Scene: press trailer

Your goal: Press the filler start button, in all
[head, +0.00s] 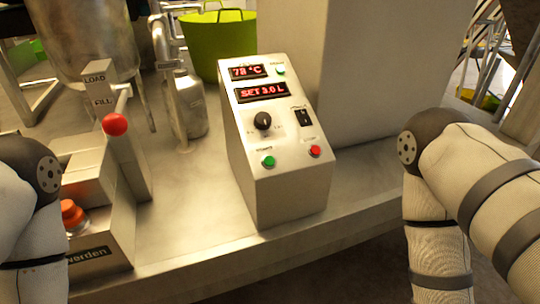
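A light grey control box (285,195) with a sloped panel stands on the metal deck in the middle of the head view. Its displays read about 73 °C (248,71) and SET 3.0 L (262,92). A green button (268,161) sits at the lower left of the panel, under a small label that seems to read START. A red button (315,151) is to its right. A black knob (263,121) and a black rocker switch (304,117) are above them. Neither of my grippers shows; only arm links are visible at both sides.
At left, a lever with a red ball (114,124) stands beside LOAD and FILL labels. An orange-red button (72,213) is on a grey housing (105,245). A metal flask (188,105) and green tub (222,40) stand behind. Bare deck (185,205) lies left of the box.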

